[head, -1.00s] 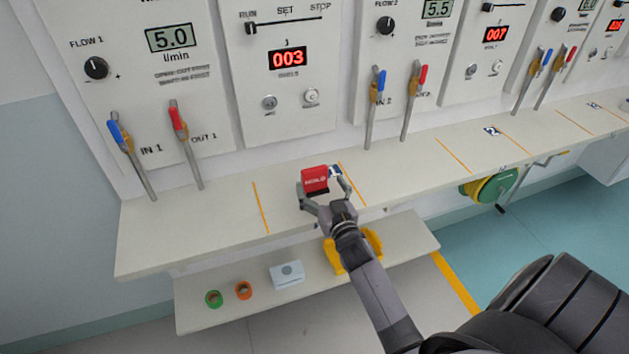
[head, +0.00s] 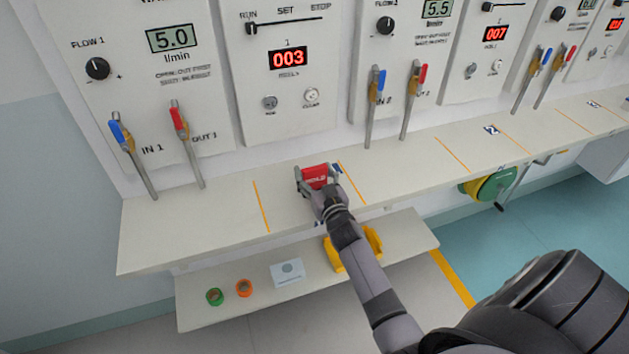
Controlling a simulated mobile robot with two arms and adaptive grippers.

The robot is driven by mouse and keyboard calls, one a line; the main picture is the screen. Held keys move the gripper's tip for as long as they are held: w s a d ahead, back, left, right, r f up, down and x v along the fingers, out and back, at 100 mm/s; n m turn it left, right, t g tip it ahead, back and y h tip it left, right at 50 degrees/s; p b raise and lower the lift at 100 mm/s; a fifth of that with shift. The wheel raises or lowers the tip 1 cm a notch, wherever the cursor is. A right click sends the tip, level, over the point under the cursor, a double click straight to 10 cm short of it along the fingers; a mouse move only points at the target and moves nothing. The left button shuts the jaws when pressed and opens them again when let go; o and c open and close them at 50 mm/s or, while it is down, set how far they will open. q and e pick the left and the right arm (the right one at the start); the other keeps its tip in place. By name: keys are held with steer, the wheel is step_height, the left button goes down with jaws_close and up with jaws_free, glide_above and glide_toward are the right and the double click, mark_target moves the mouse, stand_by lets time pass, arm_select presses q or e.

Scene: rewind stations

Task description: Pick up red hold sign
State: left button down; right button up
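The red hold sign (head: 315,174) with white lettering stands on the upper counter, between two orange lines and below the display reading 003. My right gripper (head: 318,178) is at the sign, with one finger beside its left edge and the other beside its right edge. The fingers are spread about as wide as the sign. Whether they touch it is too small to tell, and the gripper partly hides the sign's lower part. My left gripper is not in view.
The counter (head: 220,218) has free room left of the sign. Valve levers with blue and red handles (head: 180,125) rise behind. A lower shelf holds a green ring (head: 215,297), an orange ring (head: 244,288), a white card (head: 287,273) and a yellow holder (head: 340,257) under my arm.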

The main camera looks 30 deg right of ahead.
steer(key=c, duration=0.7)
steer(key=shift+c, duration=0.2)
steer(key=shift+r, duration=0.15)
